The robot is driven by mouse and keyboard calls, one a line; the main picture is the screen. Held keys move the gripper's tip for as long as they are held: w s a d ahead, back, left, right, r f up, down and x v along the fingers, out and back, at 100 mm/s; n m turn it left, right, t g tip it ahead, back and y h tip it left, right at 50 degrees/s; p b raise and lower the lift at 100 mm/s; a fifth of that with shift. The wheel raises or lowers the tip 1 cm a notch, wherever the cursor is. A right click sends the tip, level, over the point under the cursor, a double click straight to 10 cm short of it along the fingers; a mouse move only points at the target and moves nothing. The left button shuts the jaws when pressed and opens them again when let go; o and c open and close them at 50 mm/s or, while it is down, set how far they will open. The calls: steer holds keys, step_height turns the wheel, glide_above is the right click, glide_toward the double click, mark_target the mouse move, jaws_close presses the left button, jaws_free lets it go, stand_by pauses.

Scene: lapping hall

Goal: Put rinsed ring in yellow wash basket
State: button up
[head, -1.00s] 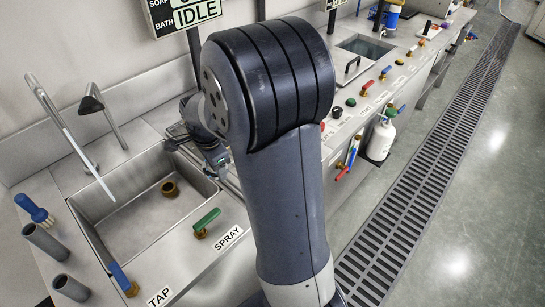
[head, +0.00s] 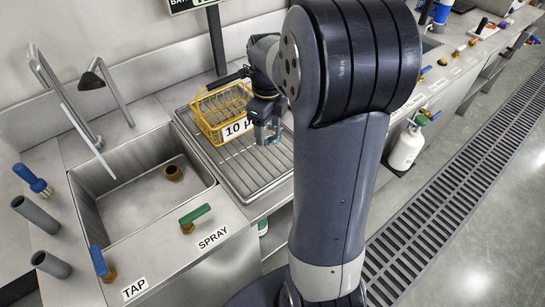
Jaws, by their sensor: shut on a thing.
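The yellow wash basket (head: 205,127), a wire basket with a white "10 µ" label on its front, stands on the ribbed drainboard right of the sink. My gripper (head: 266,139) is just right of the basket, over the drainboard and pointing down. It is shut on the ring, which is too small and covered by the fingers to make out clearly. I cannot tell its exact height above the drainboard.
The sink (head: 120,205) on the left holds a short brass piece (head: 173,172). A green-handled spray valve (head: 194,217) and a blue-handled tap valve (head: 101,262) stand along the front edge. A white bottle (head: 406,147) hangs at the right.

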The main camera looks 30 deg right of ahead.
mark_target(268, 159)
step_height(268, 159, down, 10)
steer(key=shift+r, duration=0.2)
stand_by(0.5)
steer(key=shift+f, duration=0.2)
steer(key=o, duration=1.2)
steer(key=shift+r, duration=0.1)
